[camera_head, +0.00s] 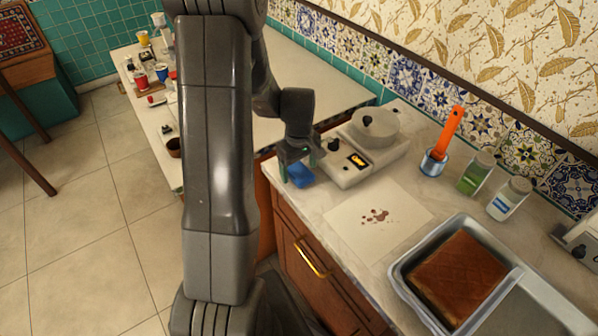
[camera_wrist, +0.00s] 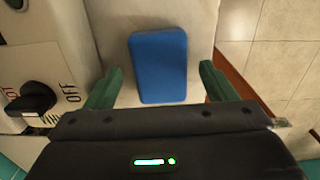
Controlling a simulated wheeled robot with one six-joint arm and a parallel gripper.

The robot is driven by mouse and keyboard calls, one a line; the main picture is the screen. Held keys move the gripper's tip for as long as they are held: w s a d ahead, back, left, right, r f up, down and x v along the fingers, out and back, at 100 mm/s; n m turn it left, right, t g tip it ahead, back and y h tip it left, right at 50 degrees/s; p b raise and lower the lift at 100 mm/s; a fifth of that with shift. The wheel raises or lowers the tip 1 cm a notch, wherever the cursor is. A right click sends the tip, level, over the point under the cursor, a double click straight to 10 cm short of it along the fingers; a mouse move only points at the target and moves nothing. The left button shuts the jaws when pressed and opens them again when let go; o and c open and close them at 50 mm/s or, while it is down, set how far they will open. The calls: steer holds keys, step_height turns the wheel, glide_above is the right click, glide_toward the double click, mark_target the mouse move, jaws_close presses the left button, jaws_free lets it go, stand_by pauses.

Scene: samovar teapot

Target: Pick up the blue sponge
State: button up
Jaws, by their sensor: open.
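The blue sponge (camera_head: 300,175) lies on the pale counter near its left front corner, beside the white appliance. In the wrist view the sponge (camera_wrist: 158,66) lies flat, long side running away from me, ahead of and between the two green fingers. My gripper (camera_head: 299,168) hangs above the sponge, pointing down. In the wrist view my gripper (camera_wrist: 157,86) is open, with a gap on each side of the sponge. The fingers do not visibly touch it. The height of the fingertips over the counter is hard to tell.
The white appliance (camera_head: 345,172) with a knob stands close by my gripper; its on/off knob (camera_wrist: 32,103) shows at left. The counter edge (camera_wrist: 228,72) is close on the other side. A stained sheet (camera_head: 380,213), bottles (camera_head: 475,174) and a cake tray (camera_head: 398,270) are further right.

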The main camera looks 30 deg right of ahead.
mark_target(299, 170)
steer(key=shift+f, duration=0.25)
steer(key=c, duration=1.1)
steer(key=shift+o, duration=0.2)
steer(key=shift+r, duration=0.1)
step_height(299, 170, up, 10)
steer(key=shift+b, duration=0.45)
